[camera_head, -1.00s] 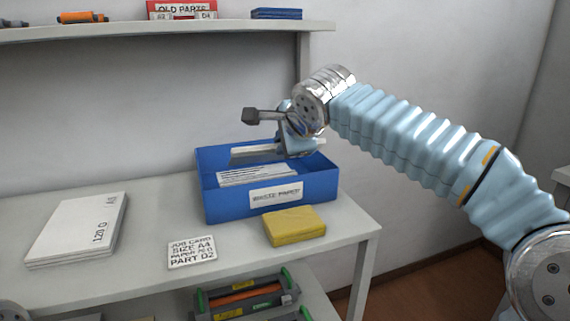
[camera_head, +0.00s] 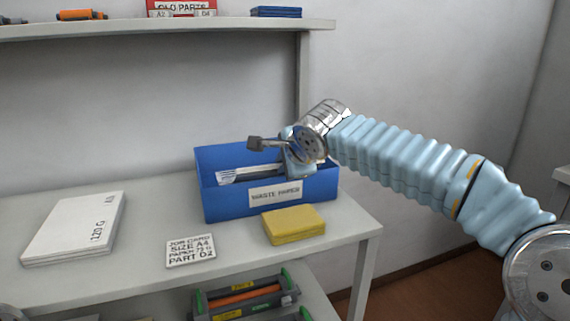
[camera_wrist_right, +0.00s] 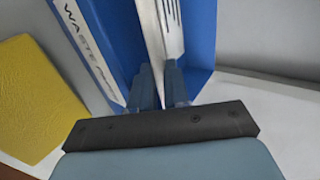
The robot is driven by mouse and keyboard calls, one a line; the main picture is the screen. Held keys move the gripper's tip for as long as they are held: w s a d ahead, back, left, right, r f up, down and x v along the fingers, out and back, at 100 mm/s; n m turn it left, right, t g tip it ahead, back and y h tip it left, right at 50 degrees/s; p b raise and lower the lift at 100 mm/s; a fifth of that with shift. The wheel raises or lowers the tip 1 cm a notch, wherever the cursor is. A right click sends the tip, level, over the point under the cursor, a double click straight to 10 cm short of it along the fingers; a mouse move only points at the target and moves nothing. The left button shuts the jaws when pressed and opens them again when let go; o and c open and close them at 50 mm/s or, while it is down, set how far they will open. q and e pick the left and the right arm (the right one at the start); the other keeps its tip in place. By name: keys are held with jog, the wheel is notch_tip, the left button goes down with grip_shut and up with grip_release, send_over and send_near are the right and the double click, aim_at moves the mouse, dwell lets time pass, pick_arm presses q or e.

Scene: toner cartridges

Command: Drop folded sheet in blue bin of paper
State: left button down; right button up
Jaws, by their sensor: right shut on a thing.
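The blue bin (camera_head: 222,203), labelled "WASTE PAPER", stands on the table with paper in it; it also shows in the right wrist view (camera_wrist_right: 112,28). My right gripper (camera_head: 285,170) reaches down into the bin from the right. In the right wrist view, its fingers (camera_wrist_right: 158,88) are shut on the folded sheet (camera_wrist_right: 150,38), a pale strip standing on edge between them. Printed paper (camera_wrist_right: 171,15) shows beside it. In the head view, the pale sheet edges (camera_head: 248,173) lie within the bin's walls; the fingertips are mostly hidden. My left gripper is not in view.
A yellow block (camera_head: 294,224) lies in front of the bin, and a job card (camera_head: 190,251) lies left of it. A white paper stack (camera_head: 75,228) is at the left. A shelf (camera_head: 200,34) runs above. The table between stack and bin is clear.

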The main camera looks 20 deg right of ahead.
jog(key=shift+f+b, duration=0.35)
jog(key=shift+f, duration=0.05)
jog(key=o, duration=0.4)
jog(key=shift+c, duration=0.2)
jog(key=shift+r+p, duration=0.35)
jog(key=shift+p, duration=0.2)
jog(key=v, duration=1.2)
jog(key=shift+r+p, duration=0.3)
